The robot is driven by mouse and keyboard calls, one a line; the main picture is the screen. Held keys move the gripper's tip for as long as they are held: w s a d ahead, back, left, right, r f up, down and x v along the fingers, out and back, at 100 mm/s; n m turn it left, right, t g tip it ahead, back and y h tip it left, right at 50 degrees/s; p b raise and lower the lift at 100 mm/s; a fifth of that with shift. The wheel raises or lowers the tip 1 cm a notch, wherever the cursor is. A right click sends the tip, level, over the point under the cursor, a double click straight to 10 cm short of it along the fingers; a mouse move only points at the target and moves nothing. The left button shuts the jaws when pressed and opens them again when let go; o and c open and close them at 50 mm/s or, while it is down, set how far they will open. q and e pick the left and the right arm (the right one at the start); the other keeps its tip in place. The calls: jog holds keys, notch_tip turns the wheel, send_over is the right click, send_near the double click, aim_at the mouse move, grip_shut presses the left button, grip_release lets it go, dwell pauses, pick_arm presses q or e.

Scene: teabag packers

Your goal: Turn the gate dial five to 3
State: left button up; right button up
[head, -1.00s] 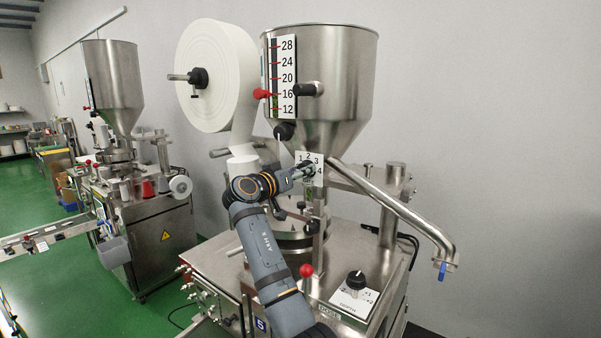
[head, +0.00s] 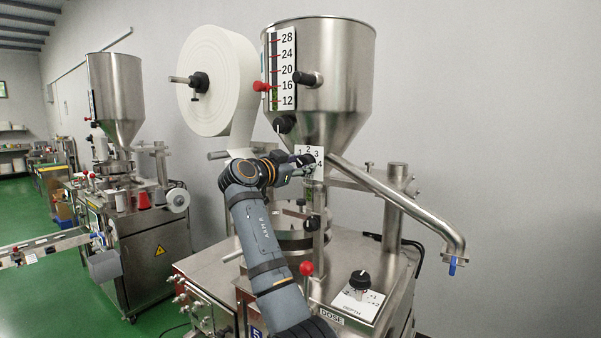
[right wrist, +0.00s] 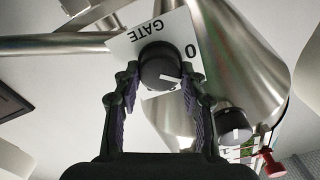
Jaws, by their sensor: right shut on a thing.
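The gate dial (right wrist: 160,66) is a black round knob with a white pointer line, on a white plate (right wrist: 128,45) reading GATE and 0, upside down in the right wrist view. The pointer line points right and slightly down there, below the 0. In the head view the plate (head: 316,153) shows 1, 2, 3 and 4 under the hopper; the gripper partly covers the knob. My right gripper (right wrist: 160,88) has its two fingers on either side of the knob and is shut on it. It also shows in the head view (head: 302,161). My left gripper is not in view.
The steel hopper (head: 345,75) rises above the dial, with a black knob (head: 284,123) close by. A slanted steel pipe (head: 400,203) runs right. Below are a red ball knob (head: 306,268) and another dial (head: 359,280). A paper roll (head: 222,80) hangs left.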

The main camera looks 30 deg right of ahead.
jog(key=shift+m, duration=0.7)
jog(key=shift+r, duration=0.1)
jog(key=o, duration=1.2)
jog(key=shift+b, duration=0.3)
jog(key=shift+c, duration=0.2)
jog(key=shift+s+a, duration=0.1)
jog(key=shift+a, duration=0.2)
jog(key=v, duration=1.1)
jog(key=shift+s+a, duration=0.15)
